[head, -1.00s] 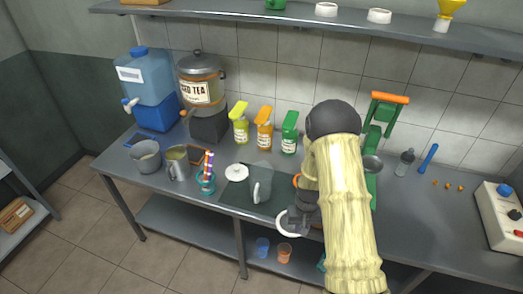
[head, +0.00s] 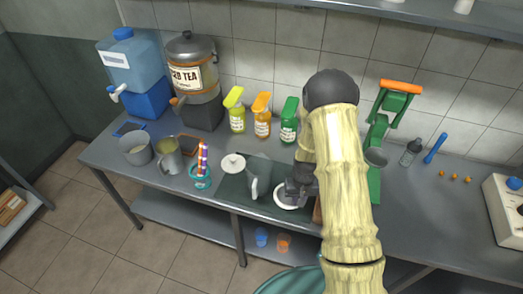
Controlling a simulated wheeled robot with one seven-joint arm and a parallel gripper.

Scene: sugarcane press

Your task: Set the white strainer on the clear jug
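The clear jug (head: 258,178) stands upright on a dark mat on the counter, its pale handle facing the front. My gripper (head: 294,191) is just right of the jug in the picture, with my arm covering the space behind it. It appears shut on the white strainer (head: 281,204), which shows as a white ring partly hidden by the fingers. The strainer is apart from the jug, to its right and nearer the front edge; its exact height above the mat is hard to tell.
A white lid (head: 232,163) lies left of the jug, near a teal cup with striped straws (head: 201,172). Several bottles, including an orange one (head: 262,117), stand behind. A green press (head: 379,135) stands right of my arm. A metal pitcher (head: 169,156) is further left.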

